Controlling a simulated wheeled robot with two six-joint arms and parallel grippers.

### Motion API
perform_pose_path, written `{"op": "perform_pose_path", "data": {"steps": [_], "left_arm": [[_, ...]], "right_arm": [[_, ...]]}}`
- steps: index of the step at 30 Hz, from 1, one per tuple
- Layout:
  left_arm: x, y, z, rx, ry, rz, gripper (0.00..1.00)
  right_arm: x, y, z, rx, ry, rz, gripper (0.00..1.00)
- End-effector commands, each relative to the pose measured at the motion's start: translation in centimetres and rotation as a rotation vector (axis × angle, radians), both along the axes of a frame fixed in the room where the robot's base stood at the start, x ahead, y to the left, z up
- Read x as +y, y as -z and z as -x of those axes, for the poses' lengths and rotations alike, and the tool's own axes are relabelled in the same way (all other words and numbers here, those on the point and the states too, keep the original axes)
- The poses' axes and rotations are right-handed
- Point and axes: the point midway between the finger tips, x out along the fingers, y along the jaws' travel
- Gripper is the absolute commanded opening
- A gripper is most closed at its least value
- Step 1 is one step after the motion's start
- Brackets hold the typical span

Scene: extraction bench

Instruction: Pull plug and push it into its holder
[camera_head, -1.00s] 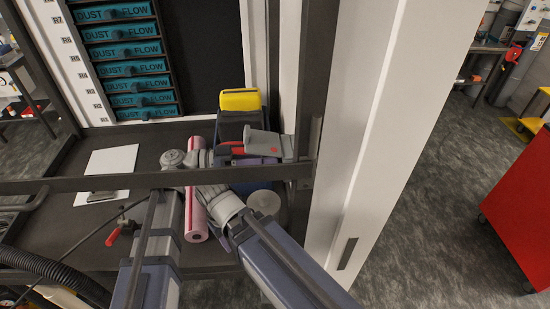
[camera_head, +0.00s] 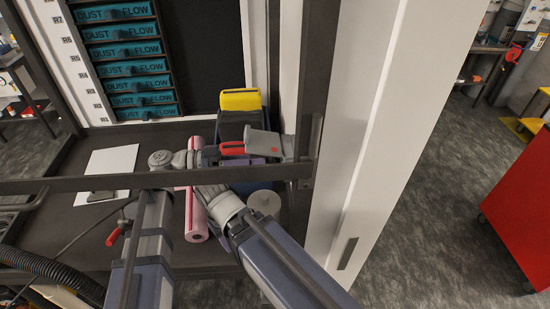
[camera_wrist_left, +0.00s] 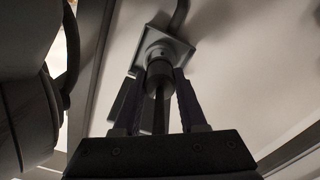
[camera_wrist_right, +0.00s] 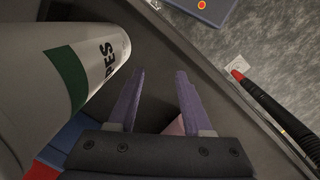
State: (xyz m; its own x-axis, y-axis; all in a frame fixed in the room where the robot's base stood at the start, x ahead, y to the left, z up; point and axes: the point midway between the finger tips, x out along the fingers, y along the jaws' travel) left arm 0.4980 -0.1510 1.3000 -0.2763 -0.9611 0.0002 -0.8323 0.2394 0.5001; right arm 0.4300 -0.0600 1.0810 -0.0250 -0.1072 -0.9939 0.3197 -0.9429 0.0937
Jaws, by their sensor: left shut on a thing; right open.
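In the left wrist view my left gripper (camera_wrist_left: 160,85) is shut on the dark cylindrical plug (camera_wrist_left: 158,75), one finger on each side. The plug's end meets a square grey socket plate (camera_wrist_left: 170,52) on a pale surface; I cannot tell how deep it sits. A dark cable runs back from the plug between the fingers. In the head view my left wrist reaches right toward the white post, and the plug cannot be made out. My right gripper (camera_wrist_right: 155,85) is open and empty over the bench in the right wrist view. I cannot make out the plug's holder.
A pink roll (camera_head: 194,217) lies on the dark bench under my arms. A yellow-topped container (camera_head: 240,100) and a round grey lid (camera_head: 264,203) stand close by. A dark rail (camera_head: 90,183) crosses the front. A labelled canister (camera_wrist_right: 60,75) is left of my right gripper.

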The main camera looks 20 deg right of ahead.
Motion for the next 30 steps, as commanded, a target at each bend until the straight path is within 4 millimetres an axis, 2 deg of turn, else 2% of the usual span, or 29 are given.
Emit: {"op": "perform_pose_path", "data": {"steps": [18,30], "left_arm": [[1.7,0.0,-0.5,0.0,-0.001,0.001,0.0],[2.0,0.0,-0.6,0.0,0.0,0.0,0.0]], "right_arm": [[0.0,0.0,0.0,0.0,0.0,0.0,0.5],[0.0,0.0,0.0,0.0,0.0,0.0,0.5]]}}
